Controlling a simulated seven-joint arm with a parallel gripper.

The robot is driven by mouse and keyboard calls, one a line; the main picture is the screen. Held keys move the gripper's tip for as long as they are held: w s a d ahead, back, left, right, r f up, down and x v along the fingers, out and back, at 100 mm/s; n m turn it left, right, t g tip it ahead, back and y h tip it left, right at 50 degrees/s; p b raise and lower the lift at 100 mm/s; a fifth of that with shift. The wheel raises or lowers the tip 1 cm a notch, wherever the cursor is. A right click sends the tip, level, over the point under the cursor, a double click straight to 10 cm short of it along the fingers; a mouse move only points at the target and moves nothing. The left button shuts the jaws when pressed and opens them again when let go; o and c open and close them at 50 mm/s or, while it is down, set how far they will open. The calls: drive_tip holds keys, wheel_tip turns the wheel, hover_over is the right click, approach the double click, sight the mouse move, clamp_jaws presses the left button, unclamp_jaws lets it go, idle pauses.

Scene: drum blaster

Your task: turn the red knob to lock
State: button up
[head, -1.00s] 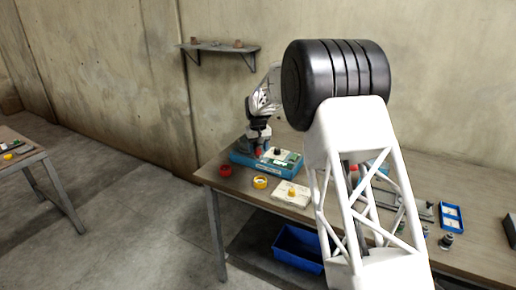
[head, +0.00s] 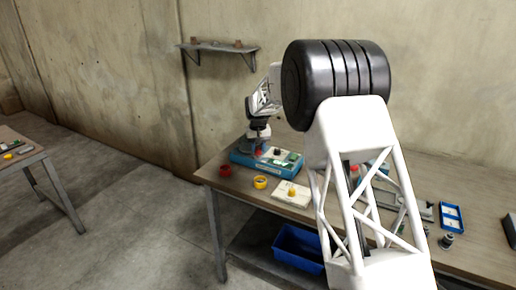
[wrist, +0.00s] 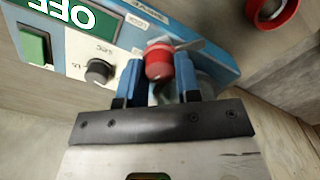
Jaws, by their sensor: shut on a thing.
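The red knob (wrist: 158,62) is on the blue control panel (wrist: 75,47), seen close up in the wrist view. My gripper (wrist: 159,74) has one blue finger on each side of the knob and is shut on it. The knob's base is partly hidden by the fingers. In the head view, the blue panel (head: 262,171) sits at the left back of the workbench, with my gripper (head: 259,148) at its left part. The knob is too small there to read its angle.
The panel also has a black knob (wrist: 99,71) and a green button (wrist: 34,46). A blue bin (head: 298,250) is below.

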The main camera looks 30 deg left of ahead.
sight(258, 148)
drive_tip(key=m, duration=0.3)
drive_tip(key=shift+m, duration=0.3)
drive_tip(key=m, duration=0.4)
drive_tip(key=shift+m, duration=0.3)
drive_tip(key=m, duration=0.4)
drive_tip(key=shift+m, duration=2.4)
drive_tip(key=o, duration=0.9)
drive_tip(key=shift+o, duration=0.2)
drive_tip(key=shift+r, duration=0.15)
drive_tip(key=shift+r, duration=3.75)
